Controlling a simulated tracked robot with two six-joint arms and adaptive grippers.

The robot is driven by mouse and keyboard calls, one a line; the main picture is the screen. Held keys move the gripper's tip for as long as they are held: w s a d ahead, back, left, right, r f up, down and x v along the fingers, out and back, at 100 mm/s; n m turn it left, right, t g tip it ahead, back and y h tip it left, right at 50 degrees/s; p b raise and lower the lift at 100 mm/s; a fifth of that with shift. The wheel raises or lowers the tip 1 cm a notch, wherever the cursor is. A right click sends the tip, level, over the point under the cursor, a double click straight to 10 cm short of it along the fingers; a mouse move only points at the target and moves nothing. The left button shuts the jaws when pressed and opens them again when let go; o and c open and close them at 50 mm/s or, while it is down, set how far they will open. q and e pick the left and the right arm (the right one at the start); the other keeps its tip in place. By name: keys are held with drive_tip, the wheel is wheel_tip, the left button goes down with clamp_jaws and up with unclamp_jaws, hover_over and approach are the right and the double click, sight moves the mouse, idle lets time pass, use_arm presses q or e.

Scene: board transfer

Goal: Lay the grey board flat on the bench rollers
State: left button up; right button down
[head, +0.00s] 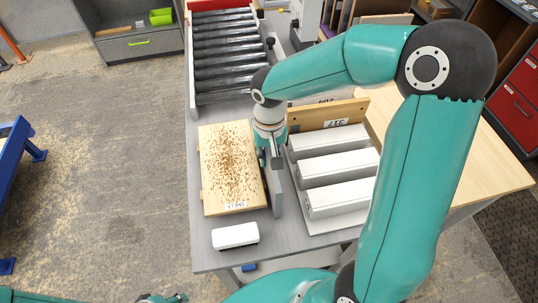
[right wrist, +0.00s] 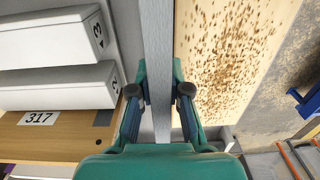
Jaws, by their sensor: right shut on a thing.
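The grey board (head: 276,187) stands on edge, upright and narrow in the head view, between a speckled wooden board and white blocks. In the right wrist view the grey board (right wrist: 158,60) runs up the middle, between the fingers. My right gripper (right wrist: 159,92) is shut on it; in the head view this gripper (head: 271,150) is partly hidden by its own wrist. The bench rollers (head: 222,50), dark cylinders in a light frame, lie at the far end of the bench. A small part of my left gripper (head: 162,298) shows at the bottom edge; its fingers are unclear.
A wooden board with brown chips (head: 232,165) lies left of the grey board, with a white brush-like block (head: 235,236) in front. Several white blocks (head: 338,168) and an upright board marked 317 (head: 328,115) stand to the right. The rollers look clear.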

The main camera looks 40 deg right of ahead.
drive_tip(key=shift+f, duration=0.2)
drive_tip(key=shift+f, duration=0.2)
drive_tip(key=c, duration=1.1)
unclamp_jaws()
drive_tip(key=shift+r, duration=0.1)
drive_tip(key=shift+c, duration=0.2)
